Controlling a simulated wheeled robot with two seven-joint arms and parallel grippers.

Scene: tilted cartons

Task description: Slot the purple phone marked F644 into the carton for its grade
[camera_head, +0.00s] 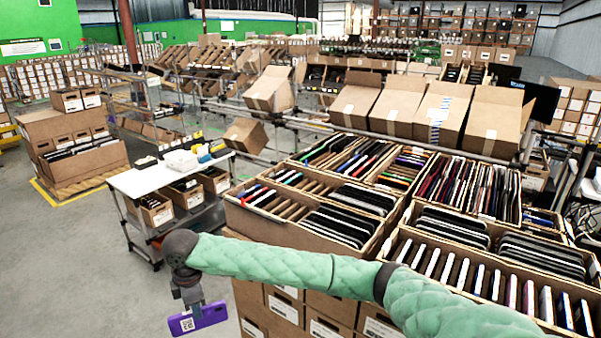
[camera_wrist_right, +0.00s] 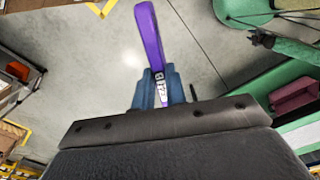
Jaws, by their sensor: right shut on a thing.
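The purple phone (camera_head: 208,318) hangs at the lower left in the head view, with a white label bearing a code. In the right wrist view the phone (camera_wrist_right: 150,38) stands upright between the blue fingertips, and its label is too small to read surely. My right gripper (camera_head: 192,303) is shut on it, over the floor left of the cartons. Open cartons of upright phones stand on the right: a left one (camera_head: 243,226) with empty slots, a right one (camera_head: 395,257) and ones behind. No grade marking is legible. A dark arm end (camera_wrist_right: 262,39), probably my left gripper, shows small.
A white-topped cart (camera_head: 150,182) with small boxes stands left of the cartons. Tilted empty cartons (camera_head: 402,105) sit on a rack behind. My right arm crosses in front of the near cartons. Grey floor (camera_head: 75,260) is clear at the left.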

